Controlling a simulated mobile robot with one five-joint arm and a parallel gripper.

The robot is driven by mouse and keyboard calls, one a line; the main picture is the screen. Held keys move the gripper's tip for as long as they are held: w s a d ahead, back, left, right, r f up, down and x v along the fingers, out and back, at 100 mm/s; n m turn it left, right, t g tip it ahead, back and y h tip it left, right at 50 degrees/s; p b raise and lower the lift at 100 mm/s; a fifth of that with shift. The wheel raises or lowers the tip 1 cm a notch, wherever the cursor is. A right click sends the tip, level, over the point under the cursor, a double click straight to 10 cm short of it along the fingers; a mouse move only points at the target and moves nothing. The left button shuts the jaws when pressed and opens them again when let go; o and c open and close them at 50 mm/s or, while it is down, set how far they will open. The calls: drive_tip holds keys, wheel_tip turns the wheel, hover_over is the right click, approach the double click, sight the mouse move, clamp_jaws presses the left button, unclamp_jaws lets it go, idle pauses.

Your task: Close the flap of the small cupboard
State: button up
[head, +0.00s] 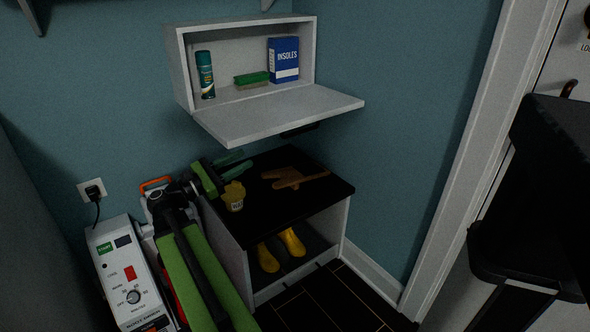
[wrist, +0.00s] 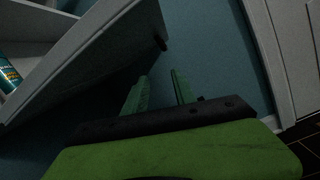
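The small white wall cupboard (head: 180,70) has its flap (head: 280,112) folded down, open and roughly level. Inside are a dark spray can (head: 205,75), a green brush (head: 251,79) and a blue insoles box (head: 284,60). My gripper (head: 233,163) is below the flap's left part in the head view, above the black bench top. In the wrist view, my gripper (wrist: 158,92) shows two green fingers apart with nothing between them. The flap (wrist: 105,55) slants across the upper left there; I see no contact with it.
A black-topped bench (head: 285,208) stands below, holding a yellow cup (head: 234,196) and brown gloves (head: 298,179). Yellow boots (head: 292,242) are inside it. A white machine (head: 125,275) stands left. A black bin (head: 535,220) stands at the right. Blue wall is clear right of the flap.

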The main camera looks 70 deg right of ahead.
sight(282, 115)
drive_tip(key=s+d+r+p, duration=0.1)
drive_tip(key=s+d+r, duration=0.1)
drive_tip(key=s+d, duration=0.2)
drive_tip(key=s+d+r+g+h+p, duration=0.1)
drive_tip(key=s+d, duration=0.3)
drive_tip(key=d, duration=0.1)
drive_tip(key=s+d+r+n+g+p, duration=0.1)
drive_tip(key=s+d+r, duration=0.1)
drive_tip(key=s+d, duration=0.2)
drive_tip(key=shift+d+r, duration=0.3)
drive_tip(key=shift+d, duration=0.4)
drive_tip(key=shift+g, duration=0.3)
clamp_jaws()
idle(0.5)
